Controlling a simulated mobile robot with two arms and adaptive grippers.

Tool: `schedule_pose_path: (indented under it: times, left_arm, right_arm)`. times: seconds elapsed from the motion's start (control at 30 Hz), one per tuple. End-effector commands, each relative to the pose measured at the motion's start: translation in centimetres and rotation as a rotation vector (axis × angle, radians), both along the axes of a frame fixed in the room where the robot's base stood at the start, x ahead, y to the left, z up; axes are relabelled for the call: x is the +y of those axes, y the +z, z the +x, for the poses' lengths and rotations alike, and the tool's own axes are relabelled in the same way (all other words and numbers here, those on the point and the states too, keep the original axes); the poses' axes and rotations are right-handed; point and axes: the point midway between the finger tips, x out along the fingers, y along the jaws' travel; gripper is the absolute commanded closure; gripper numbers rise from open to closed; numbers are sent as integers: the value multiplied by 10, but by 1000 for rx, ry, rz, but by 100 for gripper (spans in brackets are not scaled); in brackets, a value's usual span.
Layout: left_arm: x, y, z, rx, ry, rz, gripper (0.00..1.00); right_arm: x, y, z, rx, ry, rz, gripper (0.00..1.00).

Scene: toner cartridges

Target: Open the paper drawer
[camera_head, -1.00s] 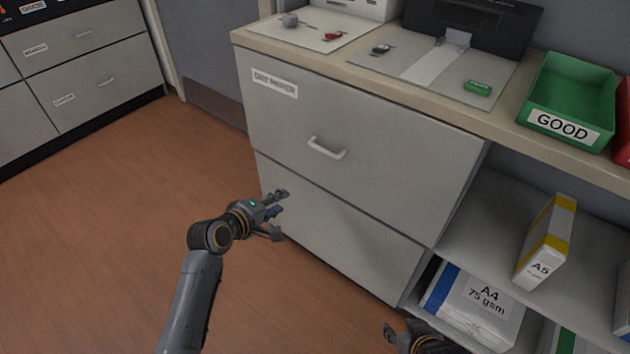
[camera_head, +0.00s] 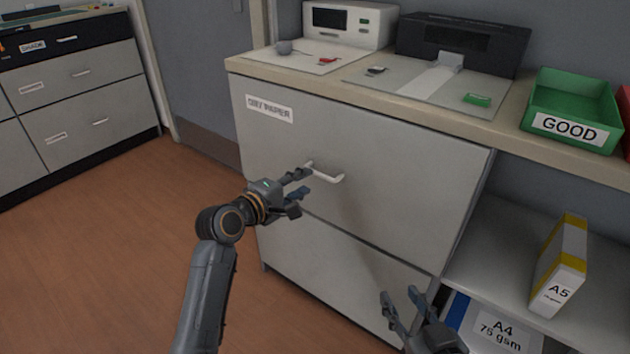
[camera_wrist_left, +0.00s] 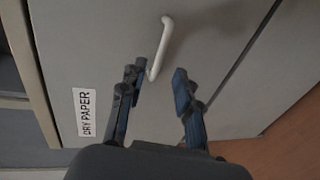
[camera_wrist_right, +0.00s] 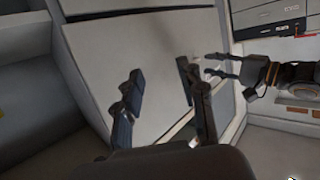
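The paper drawer (camera_head: 380,170) is the wide grey upper front under the counter, with a "DRY PAPER" label (camera_head: 268,108). It looks shut. Its white bar handle (camera_head: 328,176) is at the middle of the front. My left gripper (camera_head: 302,182) is open at the handle's left end. In the left wrist view the handle (camera_wrist_left: 163,45) stands just beyond and between the open fingers (camera_wrist_left: 158,85), with no grip on it. My right gripper (camera_head: 402,305) is open and empty, low in front of the lower front. In the right wrist view its fingers (camera_wrist_right: 157,85) are apart.
The counter holds a green GOOD tray (camera_head: 570,112), a grey mat (camera_head: 400,85) and a black printer (camera_head: 465,42). The floor (camera_head: 90,250) at left is clear.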

Motion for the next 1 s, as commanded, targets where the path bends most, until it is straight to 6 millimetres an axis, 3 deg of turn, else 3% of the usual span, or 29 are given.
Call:
schedule_pose_path:
  times: [0.4,0.83,0.87,1.0]
  left_arm:
    - [-28,-11,39,-1,0,0,67]
    - [-32,-12,44,-1,0,1,67]
    - [-32,-12,44,-1,0,1,69]
    - [-32,-12,44,-1,0,1,98]
  right_arm:
    - [13,67,12,-374,24,95,60]
    - [15,80,11,-434,27,110,60]
    - [15,80,11,-433,27,110,60]
    - [15,79,11,-433,27,110,60]
